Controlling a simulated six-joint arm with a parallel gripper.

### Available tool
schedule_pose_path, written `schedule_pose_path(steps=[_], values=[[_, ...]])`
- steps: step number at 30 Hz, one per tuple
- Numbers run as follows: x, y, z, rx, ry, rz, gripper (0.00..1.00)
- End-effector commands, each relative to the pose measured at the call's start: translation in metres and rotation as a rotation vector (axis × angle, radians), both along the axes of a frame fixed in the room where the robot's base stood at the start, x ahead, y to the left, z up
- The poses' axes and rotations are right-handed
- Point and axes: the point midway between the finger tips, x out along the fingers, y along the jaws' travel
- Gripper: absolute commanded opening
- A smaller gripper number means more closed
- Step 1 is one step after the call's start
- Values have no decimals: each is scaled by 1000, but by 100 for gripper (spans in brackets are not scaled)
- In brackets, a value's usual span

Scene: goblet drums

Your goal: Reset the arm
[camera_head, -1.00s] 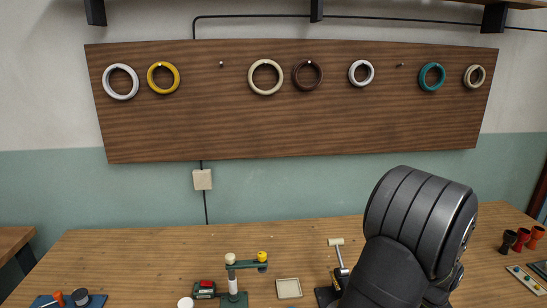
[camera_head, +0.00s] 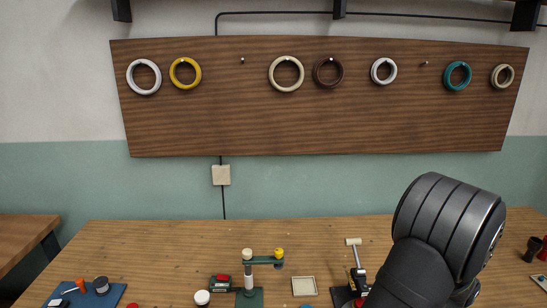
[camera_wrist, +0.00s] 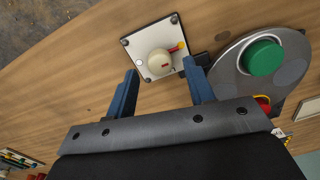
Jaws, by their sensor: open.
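My gripper (camera_wrist: 160,68) shows in the wrist view with its two blue fingers spread apart and nothing between them. In the head view my dark arm rises at the lower right and hides part of the bench; the gripper itself is hidden there.
A wooden board (camera_head: 300,130) on the wall carries several rings, including a yellow ring (camera_head: 174,78) and a teal ring (camera_head: 448,80).

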Motion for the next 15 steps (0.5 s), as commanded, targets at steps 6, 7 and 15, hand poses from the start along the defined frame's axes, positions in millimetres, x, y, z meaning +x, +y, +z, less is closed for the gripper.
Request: schedule_pose_path(steps=[6,7,15], values=[[0,-2,43,-3,-3,0,49],[0,-3,49,-4,-2,0,49],[0,-5,103,-4,-2,0,49]])
